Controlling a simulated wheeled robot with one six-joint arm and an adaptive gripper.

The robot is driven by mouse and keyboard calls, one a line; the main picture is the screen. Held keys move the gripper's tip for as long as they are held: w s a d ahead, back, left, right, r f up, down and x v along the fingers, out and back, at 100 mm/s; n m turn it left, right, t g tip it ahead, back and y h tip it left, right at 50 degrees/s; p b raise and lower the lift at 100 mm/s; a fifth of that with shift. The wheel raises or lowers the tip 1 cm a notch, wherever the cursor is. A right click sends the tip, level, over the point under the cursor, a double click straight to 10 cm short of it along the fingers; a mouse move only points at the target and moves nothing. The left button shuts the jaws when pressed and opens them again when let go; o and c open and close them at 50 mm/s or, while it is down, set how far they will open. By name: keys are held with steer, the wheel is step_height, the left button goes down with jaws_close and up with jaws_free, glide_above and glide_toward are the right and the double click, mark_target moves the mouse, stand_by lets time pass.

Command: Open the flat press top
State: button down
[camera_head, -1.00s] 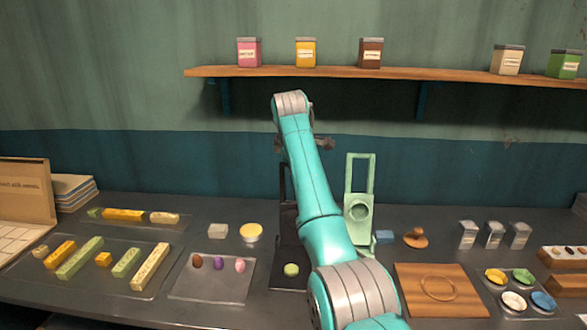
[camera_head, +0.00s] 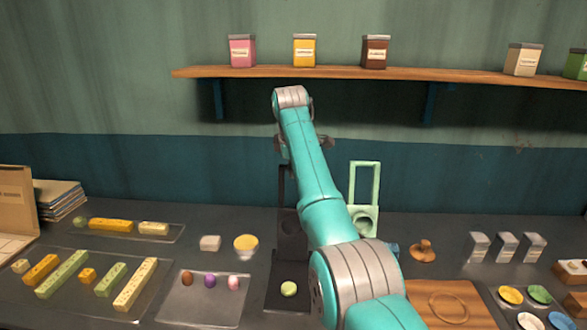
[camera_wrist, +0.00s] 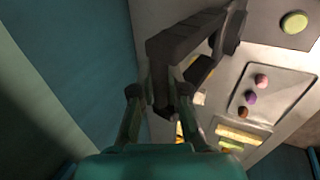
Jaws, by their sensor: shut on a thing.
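The dark flat press stands in the middle of the bench behind my arm. Its dark base (camera_head: 274,296) lies flat with a round green piece (camera_head: 289,289) on it. Its dark top (camera_head: 285,188) stands raised at the back of the base, partly hidden by my arm. In the wrist view the dark top (camera_wrist: 185,38) runs between my fingers, and the green piece (camera_wrist: 294,22) shows at the upper right. My gripper (camera_wrist: 160,98) is shut on the end of the press top. In the head view my arm hides most of the gripper.
A pale green press (camera_head: 364,180) stands open just right of my arm. A clear tray with small colored pieces (camera_head: 205,302) lies left of the base. A wooden board (camera_head: 448,308) lies right. A shelf with jars (camera_head: 400,77) runs along the wall above.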

steer(key=c, duration=1.2)
jaws_free()
steer(key=shift+o, duration=0.2)
steer(key=v, duration=1.2)
